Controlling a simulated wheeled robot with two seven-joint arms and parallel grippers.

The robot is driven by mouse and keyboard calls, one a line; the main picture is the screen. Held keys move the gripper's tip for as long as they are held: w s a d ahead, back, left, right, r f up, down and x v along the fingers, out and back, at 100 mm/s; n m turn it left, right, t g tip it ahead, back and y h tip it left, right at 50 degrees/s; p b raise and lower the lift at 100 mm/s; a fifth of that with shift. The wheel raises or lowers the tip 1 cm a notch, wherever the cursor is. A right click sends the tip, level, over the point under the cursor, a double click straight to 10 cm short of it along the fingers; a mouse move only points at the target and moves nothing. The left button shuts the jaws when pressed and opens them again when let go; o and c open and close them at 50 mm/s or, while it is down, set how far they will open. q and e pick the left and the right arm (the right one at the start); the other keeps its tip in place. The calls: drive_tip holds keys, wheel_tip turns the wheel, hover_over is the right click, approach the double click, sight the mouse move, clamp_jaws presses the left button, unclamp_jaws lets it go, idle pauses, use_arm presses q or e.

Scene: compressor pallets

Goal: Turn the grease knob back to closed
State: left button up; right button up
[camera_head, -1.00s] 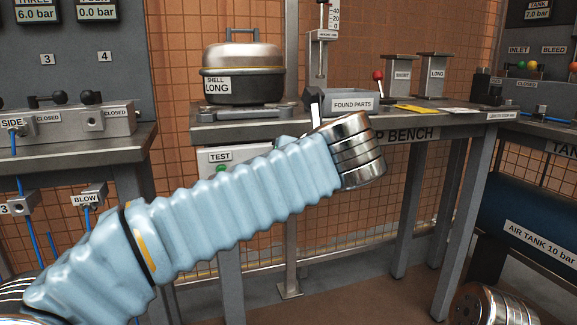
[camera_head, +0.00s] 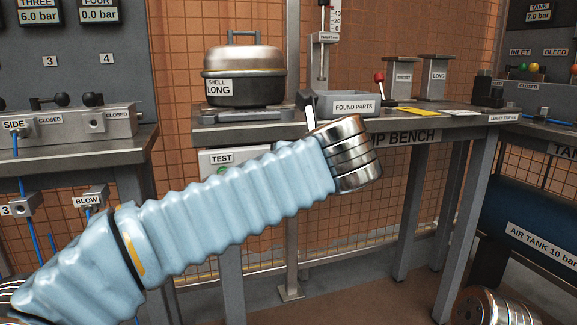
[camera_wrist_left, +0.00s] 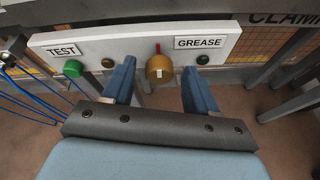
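The grease knob (camera_wrist_left: 160,70) is a round brass-orange knob with a white mark on its face and a red pointer at its top. It sits on a pale panel (camera_wrist_left: 120,48), left of and below the GREASE label (camera_wrist_left: 198,42). In the left wrist view, my left gripper (camera_wrist_left: 158,72) is open, with one blue finger on each side of the knob and a visible gap to both. I cannot tell whether the fingertips reach its depth. In the head view my left arm hides the knob and most of the gripper.
A green TEST button (camera_wrist_left: 73,68) and small dark green lamp (camera_wrist_left: 203,60) flank the knob. Above is the bench (camera_head: 408,137) with the shell (camera_head: 244,75) and found-parts tray (camera_head: 353,106). Blue hoses (camera_wrist_left: 38,97) run at left. Bench legs (camera_head: 408,220) stand at right.

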use_arm(q)
drive_tip(key=p+v, duration=0.2)
drive_tip(key=v, duration=1.2)
